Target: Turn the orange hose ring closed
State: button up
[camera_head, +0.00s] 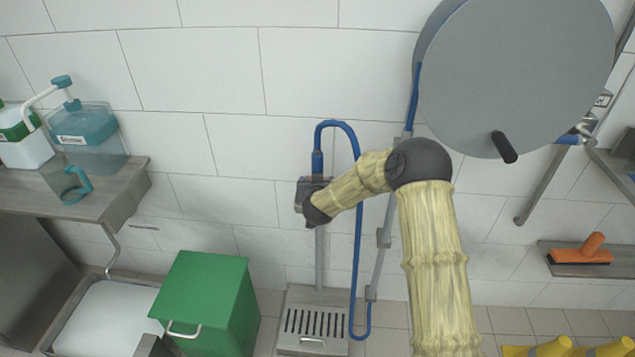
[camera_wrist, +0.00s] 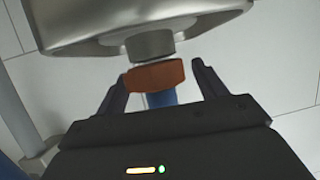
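The orange hose ring (camera_wrist: 156,75) shows in the wrist view, under a short grey metal collar (camera_wrist: 150,46). The blue hose (camera_wrist: 161,98) comes out below it. My gripper (camera_wrist: 161,85) is open, with one dark finger on each side of the ring. In the head view my arm reaches left to the upright pipe with the blue hose (camera_head: 358,240). The ring cannot be made out there, hidden around my gripper.
A floor drain stand (camera_head: 311,322) is below my gripper, with a green bin (camera_head: 206,300) to its left. A large grey hose reel (camera_head: 517,75) hangs on the wall at upper right. A shelf (camera_head: 125,190) with dispenser bottles and a teal cup (camera_head: 68,182) is at left.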

jog(key=shift+s, duration=0.1)
jog(key=v, duration=1.7)
jog(key=shift+s+d, duration=0.1)
jog(key=s+d+m+g+h, duration=0.1)
jog(key=s+d+g, duration=0.9)
jog(key=s+d, duration=0.9)
jog(key=s, duration=0.2)
jog(key=shift+s+d+r+g, duration=0.25)
jog(key=shift+s+g, duration=0.1)
jog(key=shift+g, duration=0.05)
